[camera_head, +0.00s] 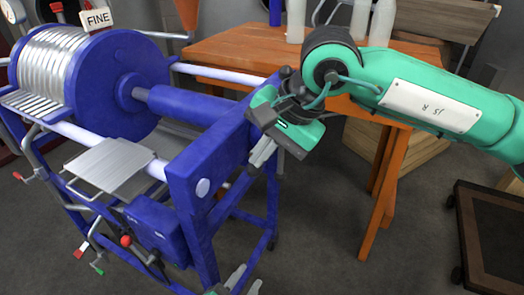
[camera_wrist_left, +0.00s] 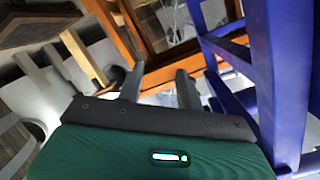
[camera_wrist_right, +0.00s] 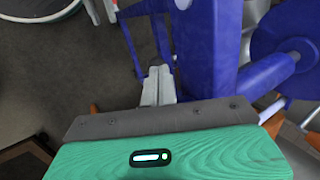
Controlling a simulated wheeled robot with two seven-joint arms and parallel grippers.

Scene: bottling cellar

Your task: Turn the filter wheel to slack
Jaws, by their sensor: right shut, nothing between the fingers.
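The blue filter press (camera_head: 180,170) stands at the left in the head view, with silver plates (camera_head: 55,70) and a large round blue end plate (camera_head: 118,85). A thick blue shaft (camera_head: 185,105) runs from that plate to the blue end frame. I cannot make out a separate hand wheel; the frame's outer side is partly hidden by my right gripper. My right gripper (camera_head: 262,153) is shut and empty, pointing down beside the end frame; the frame also shows in the right wrist view (camera_wrist_right: 205,45). My left gripper (camera_head: 246,282) is open and empty, low near the frame's leg.
An orange wooden table (camera_head: 235,50) with pale bottles (camera_head: 360,18) stands behind my right arm. A "FINE" sign (camera_head: 97,18) is above the plates. A metal tray (camera_head: 108,166) sits on the press's near side. A dark wood-framed panel (camera_head: 490,240) is at lower right; the floor between is clear.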

